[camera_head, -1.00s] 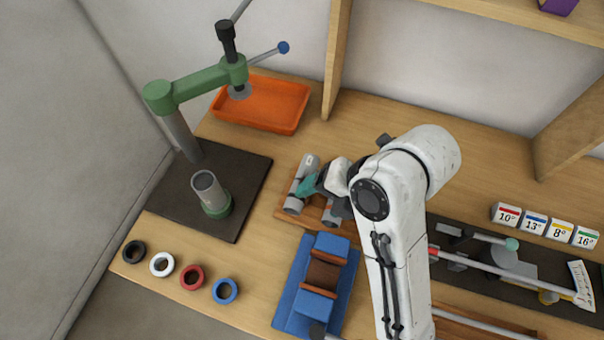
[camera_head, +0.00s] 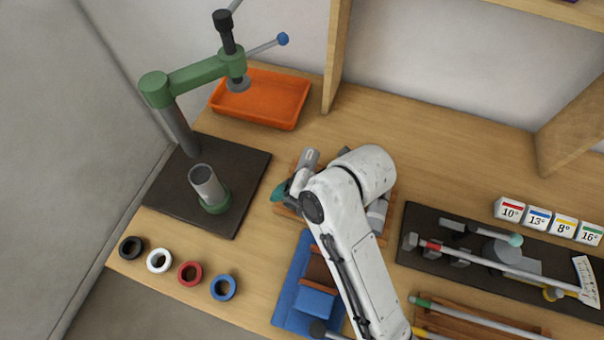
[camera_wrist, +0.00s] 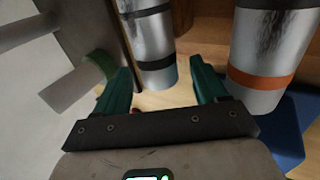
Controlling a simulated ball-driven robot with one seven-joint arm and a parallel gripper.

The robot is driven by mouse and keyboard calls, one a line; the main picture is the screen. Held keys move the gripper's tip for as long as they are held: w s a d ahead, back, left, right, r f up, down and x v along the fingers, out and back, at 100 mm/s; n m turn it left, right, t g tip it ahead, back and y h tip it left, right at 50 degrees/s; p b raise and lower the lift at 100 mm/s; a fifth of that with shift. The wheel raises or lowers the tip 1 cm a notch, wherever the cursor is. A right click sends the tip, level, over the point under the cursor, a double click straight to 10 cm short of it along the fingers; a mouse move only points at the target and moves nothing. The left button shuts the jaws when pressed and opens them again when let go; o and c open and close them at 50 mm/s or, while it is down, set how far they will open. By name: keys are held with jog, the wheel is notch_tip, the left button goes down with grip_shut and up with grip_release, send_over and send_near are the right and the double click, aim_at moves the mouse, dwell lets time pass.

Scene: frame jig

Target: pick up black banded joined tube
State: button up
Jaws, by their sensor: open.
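The black banded joined tube (camera_wrist: 152,48) is a grey metal tube with two dark bands. In the wrist view it lies ahead of my gripper (camera_wrist: 160,72), in line with the gap between the teal fingers. The fingers are apart and empty. Whether the tube's near end is between the fingertips or just beyond them, I cannot tell. In the head view my gripper (camera_head: 284,190) is over the left of the wooden tube tray, and a grey tube end (camera_head: 309,158) shows behind it. My arm hides most of the tray there.
An orange-banded tube (camera_wrist: 268,60) lies close to the right finger. A green-based upright tube (camera_head: 207,186) stands on the dark press plate (camera_head: 245,165) to the left. The blue fixture (camera_head: 312,304) is in front. Coloured rings lie at the front left edge.

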jog(key=shift+c, duration=0.4)
grip_shut()
